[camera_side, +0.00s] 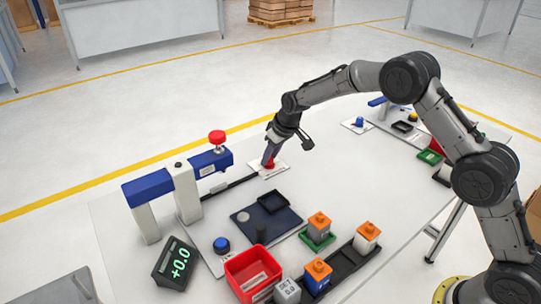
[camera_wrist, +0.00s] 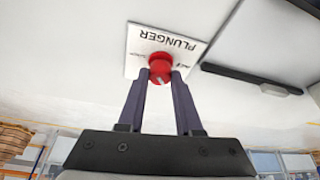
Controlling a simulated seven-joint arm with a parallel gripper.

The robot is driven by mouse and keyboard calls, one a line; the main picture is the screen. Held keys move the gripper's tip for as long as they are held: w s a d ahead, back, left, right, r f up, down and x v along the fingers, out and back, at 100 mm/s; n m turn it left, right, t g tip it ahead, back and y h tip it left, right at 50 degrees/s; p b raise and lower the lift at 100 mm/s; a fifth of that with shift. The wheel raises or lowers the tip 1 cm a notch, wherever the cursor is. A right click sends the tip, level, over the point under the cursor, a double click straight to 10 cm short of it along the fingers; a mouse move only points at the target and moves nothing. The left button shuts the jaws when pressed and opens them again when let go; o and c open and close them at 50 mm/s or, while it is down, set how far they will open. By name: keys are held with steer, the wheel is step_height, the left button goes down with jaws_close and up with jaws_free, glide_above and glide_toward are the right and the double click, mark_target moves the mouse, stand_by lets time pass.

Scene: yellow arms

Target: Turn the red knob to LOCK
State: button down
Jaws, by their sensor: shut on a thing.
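The red knob (camera_wrist: 161,62) sits on a white plate (camera_wrist: 139,42) that reads PLUNGER, upside down in the wrist view. Small labels lie on both sides of the knob, too small to read surely. A pale pointer mark shows on the knob's near side. My gripper (camera_wrist: 160,77) has its two dark fingers on either side of the knob, shut on it. In the side view my gripper (camera_side: 268,155) reaches down to the knob (camera_side: 270,165), which is partly hidden by the fingers.
A blue-and-white press (camera_side: 150,187) with a red top knob (camera_side: 217,137) stands left of the plate, a dark bar between them. A dark tray (camera_side: 273,202), red bin (camera_side: 252,273), digital display (camera_side: 176,263) and orange-topped blocks (camera_side: 319,222) stand nearer.

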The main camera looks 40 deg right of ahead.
steer(key=m, duration=0.2)
steer(key=m+h, duration=0.1)
steer(key=m, duration=0.1)
steer(key=shift+a+h, duration=0.15)
steer(key=shift+h, duration=0.15)
steer(key=m+h, duration=0.1)
steer(key=m, duration=0.3)
steer(key=shift+a+m+g+h, duration=0.1)
steer(key=shift+m+g+h, duration=0.2)
steer(key=shift+g+h, duration=0.1)
steer(key=m+g+h, duration=0.1)
steer(key=m, duration=0.3)
steer(key=shift+w+a+m, duration=0.1)
steer(key=shift+w+m, duration=0.05)
steer(key=shift+m, duration=0.15)
steer(key=shift+m+g+h, duration=0.3)
steer(key=shift+m+g, duration=0.5)
steer(key=shift+m, duration=1.1)
steer(key=c, duration=0.6)
jaws_free()
steer(key=shift+w, duration=0.1)
